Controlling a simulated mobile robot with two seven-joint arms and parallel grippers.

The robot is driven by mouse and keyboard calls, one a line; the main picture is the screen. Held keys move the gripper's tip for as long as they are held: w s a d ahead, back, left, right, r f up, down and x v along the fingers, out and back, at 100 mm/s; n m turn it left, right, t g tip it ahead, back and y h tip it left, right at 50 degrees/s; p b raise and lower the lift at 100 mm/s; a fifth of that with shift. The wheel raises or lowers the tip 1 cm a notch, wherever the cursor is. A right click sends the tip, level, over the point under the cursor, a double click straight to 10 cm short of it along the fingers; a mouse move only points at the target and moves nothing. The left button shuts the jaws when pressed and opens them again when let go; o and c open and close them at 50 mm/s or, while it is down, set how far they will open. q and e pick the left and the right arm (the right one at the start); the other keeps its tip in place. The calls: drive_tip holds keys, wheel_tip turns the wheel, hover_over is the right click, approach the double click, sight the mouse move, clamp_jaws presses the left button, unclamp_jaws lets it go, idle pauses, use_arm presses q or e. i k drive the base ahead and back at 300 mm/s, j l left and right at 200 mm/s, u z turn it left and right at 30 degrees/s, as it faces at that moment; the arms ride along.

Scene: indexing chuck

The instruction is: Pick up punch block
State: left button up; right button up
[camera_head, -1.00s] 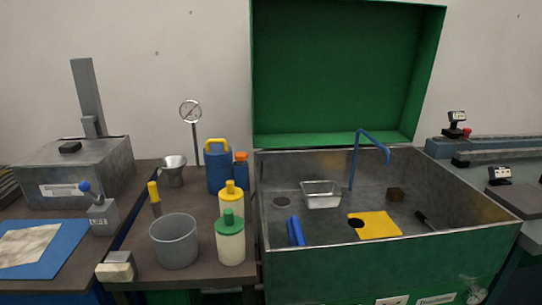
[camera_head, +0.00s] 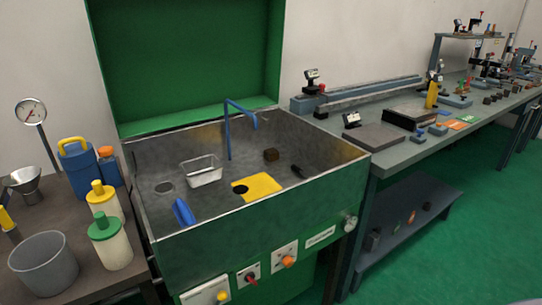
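I cannot tell for certain which thing is the punch block. A small brown block (camera_head: 271,155) sits inside the open green wash tub, towards the back. Several small dark blocks also stand far along the workbench on the right, too small to identify; one is a dark block (camera_head: 486,100). Neither of my grippers shows in the head view.
The green wash tub (camera_head: 240,240) with raised lid holds a metal basket (camera_head: 202,171), a yellow plate (camera_head: 258,187) and a blue spout (camera_head: 228,133). Bottles and a grey bucket (camera_head: 43,264) stand left. A long workbench (camera_head: 415,149) runs right. Green floor (camera_head: 455,230) is open.

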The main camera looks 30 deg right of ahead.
sight(271, 155)
drive_tip(key=z, duration=1.1)
drive_tip(key=i+l+z, duration=0.15)
drive_tip(key=z, duration=0.25)
drive_tip(key=i+z, duration=0.45)
drive_tip(key=k+l, duration=0.05)
drive_tip(key=k, duration=0.05)
